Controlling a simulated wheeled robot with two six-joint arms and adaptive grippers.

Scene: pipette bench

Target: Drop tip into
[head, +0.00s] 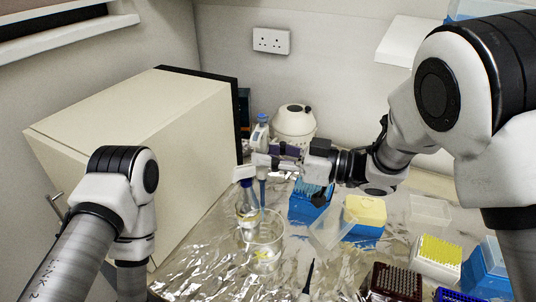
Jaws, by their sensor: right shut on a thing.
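My right gripper (270,160) comes in from the right and is shut on a pipette (262,137) with a blue top. The pipette is held roughly upright, with its lower shaft pointing down above a clear glass beaker (263,240). Its lower end overlaps the area of the beaker's far rim, and I cannot tell whether a tip is fitted. The beaker stands on the foil-covered bench with small yellowish bits at its bottom. My left arm shows at the left, but its gripper is out of view.
A bottle (246,203) stands just behind the beaker. A blue tip box (306,203), a yellow-topped box (364,212) and several racks (437,255) fill the right side. A large cream cabinet (150,140) stands left. The foil (205,270) left of the beaker is clear.

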